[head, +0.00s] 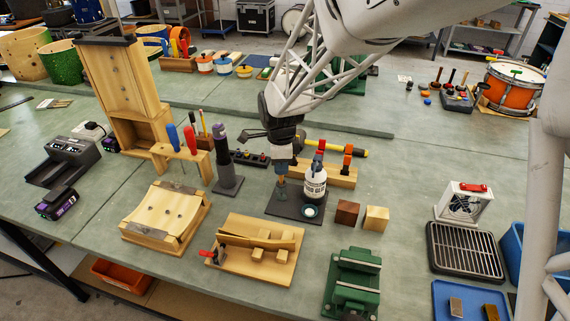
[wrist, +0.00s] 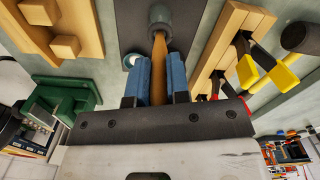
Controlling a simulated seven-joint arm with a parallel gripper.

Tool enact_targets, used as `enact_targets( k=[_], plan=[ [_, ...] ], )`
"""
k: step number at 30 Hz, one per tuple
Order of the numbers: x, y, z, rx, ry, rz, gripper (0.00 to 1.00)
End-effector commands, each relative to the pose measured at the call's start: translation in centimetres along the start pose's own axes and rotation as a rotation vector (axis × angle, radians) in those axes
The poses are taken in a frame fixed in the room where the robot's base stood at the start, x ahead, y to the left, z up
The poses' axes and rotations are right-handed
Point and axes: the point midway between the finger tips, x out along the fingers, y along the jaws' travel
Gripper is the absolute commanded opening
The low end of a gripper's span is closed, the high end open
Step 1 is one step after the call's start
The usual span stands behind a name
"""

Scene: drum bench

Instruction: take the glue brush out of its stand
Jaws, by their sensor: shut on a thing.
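The glue brush shows its brown wooden handle between my fingers in the wrist view (wrist: 159,68). My gripper (wrist: 160,82) is shut on that handle, with one blue finger pad on each side. The handle's far end meets a round grey holder (wrist: 161,17) on the dark stand plate (wrist: 128,20); how deep the brush sits is hidden. In the head view my gripper (head: 282,174) points down over the left part of the dark plate (head: 285,210), and the brush is mostly hidden beneath it.
A white glue bottle (head: 315,183) and a small round dish (head: 309,211) stand close to the right of my gripper. A wooden rack with clamps (head: 336,175) is behind. A dark upright tool (head: 222,160) stands to the left. Two wood blocks (head: 347,212) are to the right.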

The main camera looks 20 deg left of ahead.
Motion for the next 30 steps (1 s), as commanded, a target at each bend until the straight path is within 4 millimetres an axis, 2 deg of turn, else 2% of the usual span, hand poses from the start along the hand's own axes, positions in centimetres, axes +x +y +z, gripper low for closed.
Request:
enact_targets(
  k=[8, 13, 30],
  plan=[
    [-0.1, 0.0, 0.0, 0.000, 0.000, 0.000, 0.00],
    [-1.1, 0.0, 0.0, 0.000, -0.001, -0.002, 0.00],
    [-8.6, 0.0, 0.0, 0.000, -0.001, -0.001, 0.00]
  ],
)
